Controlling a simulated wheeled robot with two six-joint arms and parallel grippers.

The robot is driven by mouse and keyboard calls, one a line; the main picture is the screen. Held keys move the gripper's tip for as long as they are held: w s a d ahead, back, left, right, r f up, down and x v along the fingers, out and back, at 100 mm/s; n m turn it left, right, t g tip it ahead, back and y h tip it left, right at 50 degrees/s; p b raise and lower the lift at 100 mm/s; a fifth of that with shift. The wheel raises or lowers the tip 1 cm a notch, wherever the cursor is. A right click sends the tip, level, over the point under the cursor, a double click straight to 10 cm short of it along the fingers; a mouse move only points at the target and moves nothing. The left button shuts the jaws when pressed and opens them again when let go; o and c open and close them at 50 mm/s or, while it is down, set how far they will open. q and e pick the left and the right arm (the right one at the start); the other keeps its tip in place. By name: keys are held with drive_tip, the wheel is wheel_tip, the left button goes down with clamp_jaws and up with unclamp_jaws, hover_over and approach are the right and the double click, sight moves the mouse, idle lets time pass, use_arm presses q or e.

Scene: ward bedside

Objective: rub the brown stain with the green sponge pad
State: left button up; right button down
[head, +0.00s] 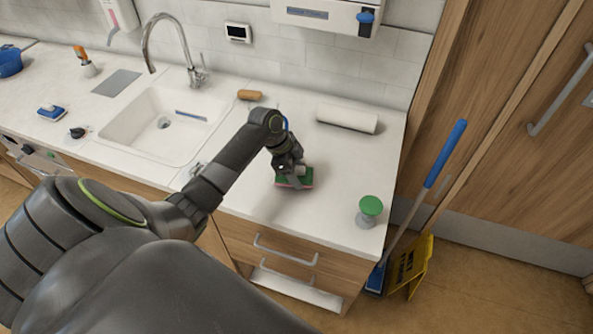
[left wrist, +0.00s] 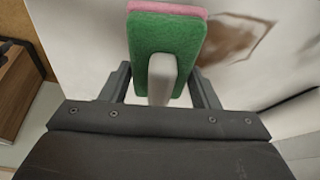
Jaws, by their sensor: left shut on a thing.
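The green sponge pad (head: 306,179) has a pink layer and a pale grip. My left gripper (head: 290,170) is shut on that grip above the right part of the white counter. In the left wrist view the pad (left wrist: 146,40) is held between the fingers of my left gripper (left wrist: 160,88). The brown stain (left wrist: 232,38) shows there as a brown patch on the pale surface, right of the pad. In the head view I cannot make out the stain. Whether the pad touches the counter is unclear. My right gripper is not in view.
A green-topped knob on a grey base (head: 370,208) stands near the counter's right front. A white roll (head: 347,118) and a brown brush-like piece (head: 249,95) lie behind. The sink (head: 150,135) is left. A blue-handled mop (head: 440,160) and yellow sign (head: 410,265) stand right.

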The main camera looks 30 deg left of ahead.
use_arm(q)
drive_tip(key=shift+f+b, duration=0.65)
drive_tip(key=shift+f, duration=0.35)
